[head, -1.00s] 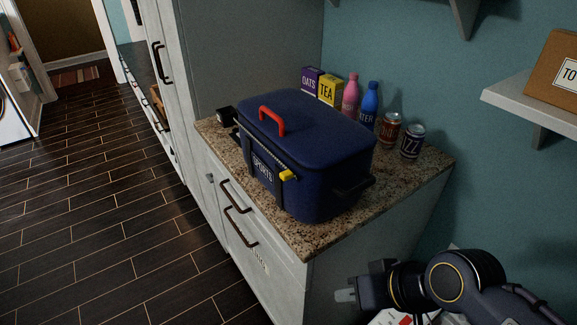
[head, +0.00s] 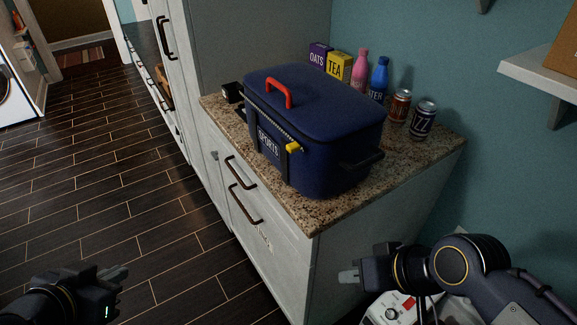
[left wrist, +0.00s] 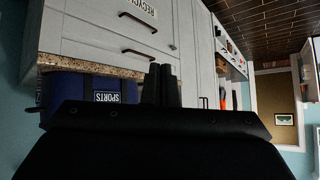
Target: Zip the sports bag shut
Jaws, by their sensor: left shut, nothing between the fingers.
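The dark blue sports bag (head: 330,145) stands on a speckled granite counter in the head view, with a red handle (head: 274,91) on its lid. A yellow zip pull (head: 293,147) sits on the zip line at the front, near the right front corner. The SPORTS label also shows on the bag in the left wrist view (left wrist: 80,97), upside down. My left gripper (head: 122,273) is at the lower left over the floor, shut and empty, well apart from the bag. My right gripper (head: 347,277) is below and right of the counter, away from the bag; its finger gap is unclear.
The counter (head: 312,215) carries an oats box (head: 319,57), a tea box (head: 339,67), pink and blue bottles and two cans (head: 422,119) behind the bag. A shelf (head: 540,75) juts from the right wall. Drawer handles (head: 245,205) protrude in front. The wooden floor at left is clear.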

